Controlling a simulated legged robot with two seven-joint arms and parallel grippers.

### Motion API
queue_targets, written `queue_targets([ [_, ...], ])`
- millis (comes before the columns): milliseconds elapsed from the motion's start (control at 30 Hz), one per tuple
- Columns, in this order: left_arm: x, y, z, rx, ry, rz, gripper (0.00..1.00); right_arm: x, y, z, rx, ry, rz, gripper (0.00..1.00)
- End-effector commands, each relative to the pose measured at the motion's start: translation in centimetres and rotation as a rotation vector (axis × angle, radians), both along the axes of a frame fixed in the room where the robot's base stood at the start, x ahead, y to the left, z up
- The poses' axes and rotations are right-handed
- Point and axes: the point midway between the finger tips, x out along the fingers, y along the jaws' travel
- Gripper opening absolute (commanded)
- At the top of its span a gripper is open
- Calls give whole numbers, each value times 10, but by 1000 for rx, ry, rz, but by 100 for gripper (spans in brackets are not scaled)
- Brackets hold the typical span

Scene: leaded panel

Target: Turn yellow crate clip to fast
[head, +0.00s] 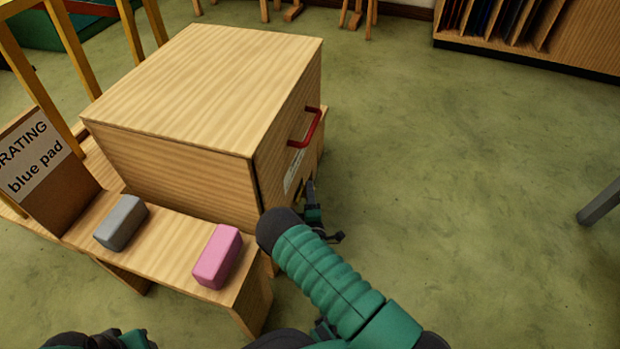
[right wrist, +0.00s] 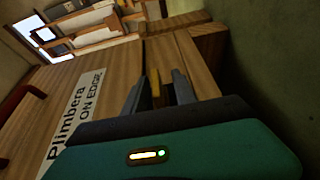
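The yellow clip (right wrist: 156,88) is a narrow upright bar on the side face of the wooden crate (head: 205,85), near a seam in the wood. My right gripper (right wrist: 158,92) is at this face, with one grey finger on each side of the clip. Gaps show between the fingers and the clip, so the gripper looks open around it. In the head view my right gripper (head: 311,190) is low beside the crate, and my forearm partly covers it. The clip is barely visible there. I see no fast marking. My left gripper's fingers do not show.
A red handle (head: 306,128) sticks out above the clip. A white label (right wrist: 75,115) reads "Plimbera ON EDGE". A grey block (head: 121,222) and a pink block (head: 218,256) lie on the wooden bench (head: 170,250), near a "blue pad" sign (head: 40,158).

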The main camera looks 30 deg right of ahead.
Motion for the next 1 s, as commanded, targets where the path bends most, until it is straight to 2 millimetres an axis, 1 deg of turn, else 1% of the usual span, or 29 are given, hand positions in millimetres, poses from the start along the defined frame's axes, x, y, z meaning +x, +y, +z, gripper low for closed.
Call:
queue_targets([
  [267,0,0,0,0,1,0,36,0,2,1,-1,0,1,33],
  [367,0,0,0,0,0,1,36,0,1,0,1,0,0,21],
  [500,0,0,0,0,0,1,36,0,1,0,1,0,0,3],
  [533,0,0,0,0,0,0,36,0,1,0,1,0,0,0],
  [833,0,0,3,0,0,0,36,-1,-1,0,5,6,-3,0],
  [1000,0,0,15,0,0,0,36,-1,-1,4,36,32,-4,0],
])
